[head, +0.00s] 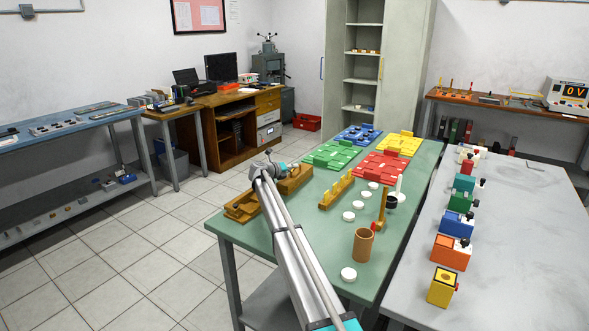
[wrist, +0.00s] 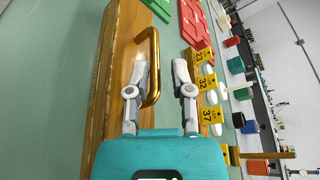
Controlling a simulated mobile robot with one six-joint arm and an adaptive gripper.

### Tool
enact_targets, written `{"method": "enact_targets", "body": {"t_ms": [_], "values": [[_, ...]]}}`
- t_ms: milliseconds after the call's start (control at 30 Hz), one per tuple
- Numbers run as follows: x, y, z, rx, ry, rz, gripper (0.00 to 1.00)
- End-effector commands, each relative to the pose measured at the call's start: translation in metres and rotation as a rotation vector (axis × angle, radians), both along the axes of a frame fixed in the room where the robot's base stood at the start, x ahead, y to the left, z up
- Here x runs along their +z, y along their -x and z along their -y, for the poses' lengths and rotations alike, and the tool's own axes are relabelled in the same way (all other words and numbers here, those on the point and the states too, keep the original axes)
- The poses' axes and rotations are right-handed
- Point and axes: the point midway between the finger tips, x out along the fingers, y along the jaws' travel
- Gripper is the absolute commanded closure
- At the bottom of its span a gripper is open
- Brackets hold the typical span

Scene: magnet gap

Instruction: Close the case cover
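The wooden case (head: 240,210) lies on the green table's left edge in the head view. My arm crosses in front of it, and more of the wood (head: 296,180) shows on the arm's other side. In the wrist view a wooden panel (wrist: 115,75) carries a brass handle (wrist: 155,60). I cannot tell the cover's angle. My gripper (wrist: 164,75) is open, its fingers apart. The handle's long bar lies between them, and the left finger overlaps the handle loop. Contact cannot be told. In the head view my gripper (head: 268,168) is small and over the case.
A rack with yellow numbered tags (wrist: 207,83) stands right of the case. Green (head: 331,154), red (head: 378,166), blue (head: 358,135) and yellow (head: 399,144) blocks sit farther back. White discs, a brown cup (head: 363,246) and a wooden post (head: 382,208) stand to the right.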

Motion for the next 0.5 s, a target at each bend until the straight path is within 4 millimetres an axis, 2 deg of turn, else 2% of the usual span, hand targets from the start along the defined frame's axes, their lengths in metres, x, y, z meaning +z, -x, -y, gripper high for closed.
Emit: {"method": "enact_targets", "body": {"t_ms": [500], "values": [[0.005,0.016,-0.02,0.001,0.0,0.001,0.72]]}}
